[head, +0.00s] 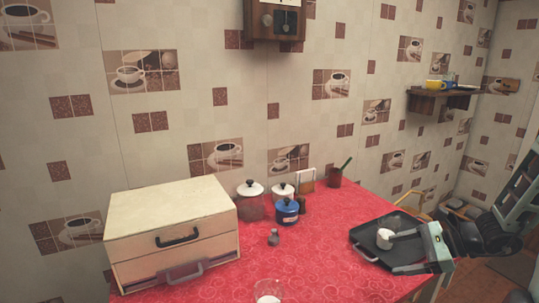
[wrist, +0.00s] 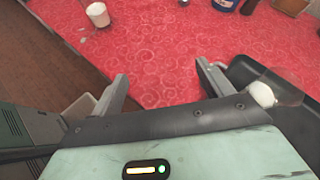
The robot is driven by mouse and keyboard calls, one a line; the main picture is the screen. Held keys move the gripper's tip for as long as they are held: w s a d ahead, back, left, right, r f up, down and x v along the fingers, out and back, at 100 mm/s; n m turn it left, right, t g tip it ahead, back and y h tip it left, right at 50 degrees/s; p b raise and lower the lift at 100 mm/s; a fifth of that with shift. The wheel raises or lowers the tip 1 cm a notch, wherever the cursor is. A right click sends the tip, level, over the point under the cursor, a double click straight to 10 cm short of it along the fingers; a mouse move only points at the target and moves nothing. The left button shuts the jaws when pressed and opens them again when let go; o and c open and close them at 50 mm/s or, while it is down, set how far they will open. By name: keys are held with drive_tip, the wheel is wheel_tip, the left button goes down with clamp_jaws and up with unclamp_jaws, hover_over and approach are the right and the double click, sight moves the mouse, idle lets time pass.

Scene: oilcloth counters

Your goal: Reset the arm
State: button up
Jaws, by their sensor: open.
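My gripper (head: 400,252) is at the right of the head view, over the edge of a dark tray on the red counter. In the wrist view my gripper (wrist: 162,75) has its two fingers wide apart with nothing between them, only red cloth beyond. A white cup-like item (head: 384,238) is in the tray beside one finger. In the wrist view this white item (wrist: 262,93) lies outside the right finger, with something clear around it. Whether the finger touches it, I cannot tell.
The dark tray (head: 366,250) is at the counter's right. A cream drawer box (head: 170,218) stands left. Jars, including a blue one (head: 287,211), stand at the back. A glass with white contents (head: 268,291) is in front. The red counter (head: 325,270) is bare mid-front.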

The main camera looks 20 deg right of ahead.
drive_tip(key=s+a+r+n+g+h, duration=0.1)
drive_tip(key=a+r+n+g, duration=0.3)
drive_tip(key=a+n, duration=0.6)
drive_tip(key=s+a+r+n+g, duration=0.15)
drive_tip(key=a+n+g, duration=0.45)
drive_tip(key=a, duration=0.8)
drive_tip(key=s+a+r+n+h, duration=0.3)
drive_tip(key=s+a+n, duration=0.2)
drive_tip(key=n, duration=0.3)
drive_tip(key=s+a+r+n+t+h, duration=0.1)
drive_tip(key=s+a+r+n+h, duration=0.2)
drive_tip(key=s+a+n, duration=0.3)
drive_tip(key=shift+s+a+n+t+h, duration=0.2)
drive_tip(key=shift+a+n+t+h, duration=0.1)
drive_tip(key=shift+a+n, duration=0.7)
